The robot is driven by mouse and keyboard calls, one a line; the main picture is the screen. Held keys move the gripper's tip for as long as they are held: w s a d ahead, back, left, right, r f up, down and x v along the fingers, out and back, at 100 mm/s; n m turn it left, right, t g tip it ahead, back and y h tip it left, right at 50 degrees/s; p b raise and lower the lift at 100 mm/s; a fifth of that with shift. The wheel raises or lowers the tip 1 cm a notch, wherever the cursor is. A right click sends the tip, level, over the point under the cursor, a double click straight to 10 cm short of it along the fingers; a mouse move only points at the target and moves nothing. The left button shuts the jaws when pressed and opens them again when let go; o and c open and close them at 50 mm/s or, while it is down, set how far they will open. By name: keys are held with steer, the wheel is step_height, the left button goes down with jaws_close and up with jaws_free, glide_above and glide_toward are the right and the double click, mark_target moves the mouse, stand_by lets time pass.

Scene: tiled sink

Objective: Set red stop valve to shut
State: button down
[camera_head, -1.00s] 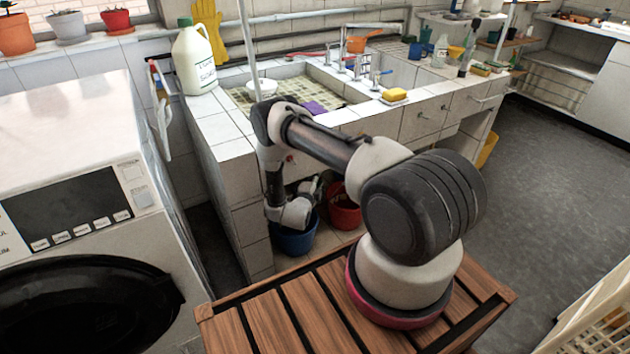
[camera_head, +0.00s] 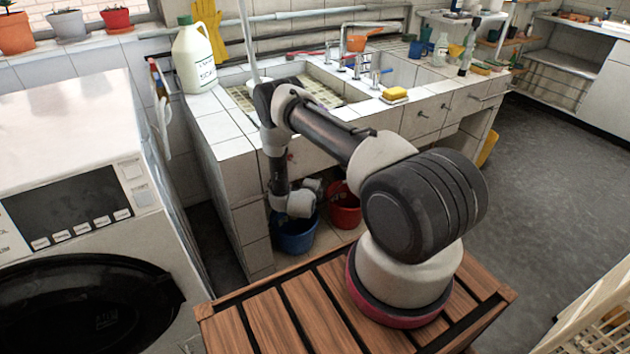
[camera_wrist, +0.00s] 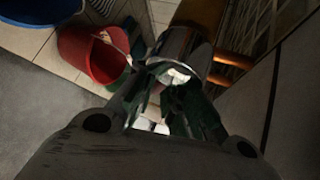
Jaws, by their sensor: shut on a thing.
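My gripper (camera_wrist: 170,105) shows in the wrist view with its two dark green fingers closed in around a thing beside a shiny metal cylinder (camera_wrist: 184,42). What they hold is mostly hidden between them; from its place it appears to be the red stop valve, but no red handle shows clearly. Orange-brown pipes (camera_wrist: 232,60) run to the right of the cylinder. In the head view my wrist reaches low under the sink counter, above the buckets, and the fingers and valve are hidden there.
A blue bucket (camera_head: 296,238) and a red bucket (camera_head: 345,207) stand under the sink, close to my wrist. The tiled counter (camera_head: 228,149) is above and beside my arm. A white washing machine (camera_head: 75,130) stands at left. Grey floor (camera_head: 545,175) is open at right.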

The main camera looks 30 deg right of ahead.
steer(key=shift+a+f, duration=0.1)
steer(key=c, duration=1.5)
jaws_free()
steer(key=v, duration=1.2)
